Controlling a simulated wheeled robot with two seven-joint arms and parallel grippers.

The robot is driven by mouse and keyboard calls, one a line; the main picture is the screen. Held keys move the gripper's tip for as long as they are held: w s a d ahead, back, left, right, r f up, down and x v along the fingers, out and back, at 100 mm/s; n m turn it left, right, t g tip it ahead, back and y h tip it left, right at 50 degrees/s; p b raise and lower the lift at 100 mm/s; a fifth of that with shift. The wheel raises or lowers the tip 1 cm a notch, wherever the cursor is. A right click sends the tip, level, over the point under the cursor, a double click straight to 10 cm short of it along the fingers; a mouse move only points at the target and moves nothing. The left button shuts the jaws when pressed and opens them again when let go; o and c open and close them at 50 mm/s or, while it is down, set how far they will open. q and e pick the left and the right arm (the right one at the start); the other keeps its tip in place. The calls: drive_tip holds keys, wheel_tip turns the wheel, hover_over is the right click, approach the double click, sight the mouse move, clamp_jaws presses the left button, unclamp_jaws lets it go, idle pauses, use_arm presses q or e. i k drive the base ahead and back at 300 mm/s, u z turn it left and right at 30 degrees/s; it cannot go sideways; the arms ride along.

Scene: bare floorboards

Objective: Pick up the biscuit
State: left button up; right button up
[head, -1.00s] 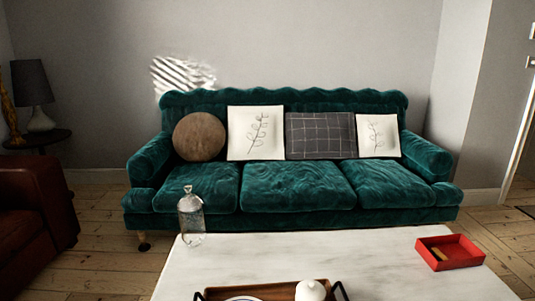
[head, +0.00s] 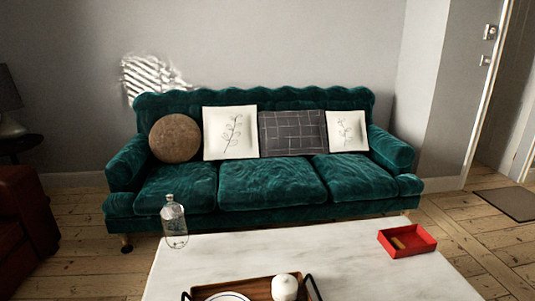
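A small tan biscuit-like piece (head: 398,243) lies inside a red open box (head: 418,247). The box sits near the right back edge of the white marble table (head: 330,262). The piece lies toward the box's left side and is too small to make out in detail. Neither of my grippers shows in the head view.
A wooden tray (head: 255,289) with dark handles holds a white lidded pot (head: 285,288) and a white plate (head: 228,297) at the table's front. A glass bottle (head: 174,226) stands at the back left corner. A green sofa (head: 270,185) stands behind. Floor shows at right.

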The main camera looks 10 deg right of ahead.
sight(395, 241)
drive_tip(key=z, duration=2.7)
drive_tip(key=i, duration=4.65)
drive_tip(key=u, duration=3.1)
drive_tip(key=i, duration=3.05)
